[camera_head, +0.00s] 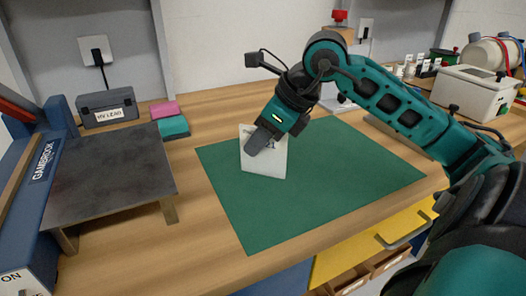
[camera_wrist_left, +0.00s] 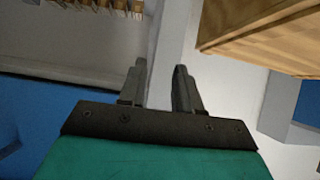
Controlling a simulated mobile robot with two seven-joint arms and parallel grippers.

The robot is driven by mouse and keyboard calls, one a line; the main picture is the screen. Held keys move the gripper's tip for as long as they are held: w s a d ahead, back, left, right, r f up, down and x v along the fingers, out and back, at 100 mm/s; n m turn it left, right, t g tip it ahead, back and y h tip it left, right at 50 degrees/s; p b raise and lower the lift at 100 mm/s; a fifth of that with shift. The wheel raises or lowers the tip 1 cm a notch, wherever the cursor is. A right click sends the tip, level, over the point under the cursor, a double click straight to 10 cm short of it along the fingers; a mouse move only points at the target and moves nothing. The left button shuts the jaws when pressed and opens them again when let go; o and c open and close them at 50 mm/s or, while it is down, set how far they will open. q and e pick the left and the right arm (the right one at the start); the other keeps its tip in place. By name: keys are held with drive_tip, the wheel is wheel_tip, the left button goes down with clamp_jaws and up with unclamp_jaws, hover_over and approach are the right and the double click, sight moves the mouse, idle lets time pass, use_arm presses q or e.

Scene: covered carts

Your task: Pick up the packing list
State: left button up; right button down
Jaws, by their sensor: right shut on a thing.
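The packing list (camera_head: 268,166) is a white sheet with dark marks near its top, standing upright over the green mat (camera_head: 330,180). My right gripper (camera_head: 257,145) is shut on its upper part, with a dark finger in front of the sheet. I cannot tell whether the lower edge touches the mat. My left gripper (camera_wrist_left: 159,68) shows only in the left wrist view; its two dark fingers are apart with nothing between them.
A dark raised plate (camera_head: 110,172) stands at the left of the wooden bench, with a labelled grey box (camera_head: 107,108) and pink and teal blocks (camera_head: 170,120) behind it. A white box (camera_head: 470,92) stands at the back right. The mat's front half is clear.

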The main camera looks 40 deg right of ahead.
idle(0.4)
